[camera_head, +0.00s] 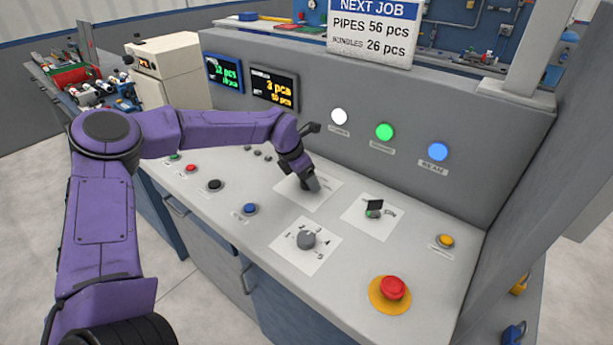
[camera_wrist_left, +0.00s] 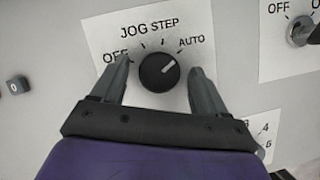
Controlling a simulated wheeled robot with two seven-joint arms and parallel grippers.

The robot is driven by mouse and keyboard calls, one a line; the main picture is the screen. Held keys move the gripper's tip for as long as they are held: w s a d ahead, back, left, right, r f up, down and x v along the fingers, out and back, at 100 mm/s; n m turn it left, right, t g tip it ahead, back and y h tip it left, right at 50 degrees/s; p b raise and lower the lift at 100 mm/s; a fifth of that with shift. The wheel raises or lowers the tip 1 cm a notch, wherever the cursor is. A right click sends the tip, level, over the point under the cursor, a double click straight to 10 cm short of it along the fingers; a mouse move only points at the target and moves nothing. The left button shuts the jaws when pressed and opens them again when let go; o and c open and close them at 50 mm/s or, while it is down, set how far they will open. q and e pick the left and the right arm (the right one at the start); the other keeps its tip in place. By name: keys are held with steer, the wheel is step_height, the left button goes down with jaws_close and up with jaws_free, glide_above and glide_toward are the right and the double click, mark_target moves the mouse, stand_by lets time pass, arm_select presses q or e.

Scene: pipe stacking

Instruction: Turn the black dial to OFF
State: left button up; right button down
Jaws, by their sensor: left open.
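The black dial (camera_wrist_left: 157,77) sits on a white label with the marks OFF, JOG, STEP and AUTO. Its white pointer line points up and right, toward AUTO. My left gripper (camera_head: 311,184) is over the dial's white label (camera_head: 325,191) on the sloped panel. In the left wrist view its fingers are open, one on each side of the dial, with a visible gap on both sides. In the head view the gripper hides most of the dial. My right gripper is not in view.
A key switch (camera_head: 374,208) is right of the dial. A grey numbered knob (camera_head: 306,240) is in front, with a red mushroom button (camera_head: 392,289) at front right. A blue button (camera_head: 249,209) is at left. White, green and blue lamps line the back wall.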

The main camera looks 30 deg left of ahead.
arm_select(q)
steer(key=c, duration=1.1)
steer(key=shift+o, duration=0.2)
steer(key=shift+w+f, duration=0.1)
